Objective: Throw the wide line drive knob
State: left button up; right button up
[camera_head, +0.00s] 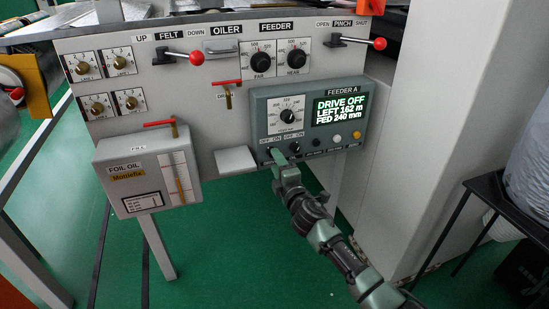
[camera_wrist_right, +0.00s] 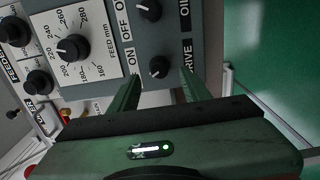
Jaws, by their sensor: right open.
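The drive knob (camera_wrist_right: 159,67) is a small black rotary knob on the grey FEEDER A box (camera_head: 258,112), with OFF and ON above it and a DRIVE label below it. My right gripper (camera_head: 274,155) is at the lower left of the box in the head view and largely covers this knob there. In the right wrist view the open fingers (camera_wrist_right: 159,86) point at the panel, one on each side of the knob. I cannot tell whether they touch it. The screen (camera_head: 340,107) reads DRIVE OFF, LEFT 162 m, FED 240 mm. My left gripper is not in view.
A second small black knob (camera_wrist_right: 149,9) sits beside the drive knob, by a partly cut-off OIL label. The feed dial (camera_head: 291,116) is above. A FOIL OIL box (camera_head: 146,172) hangs left; red-handled levers are above. A pale column (camera_head: 440,130) stands close on the right.

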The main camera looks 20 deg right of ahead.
jog(key=s, duration=0.4)
jog(key=shift+s+d+p, duration=0.1)
jog(key=shift+s+p, duration=0.25)
jog(key=shift+s, duration=0.05)
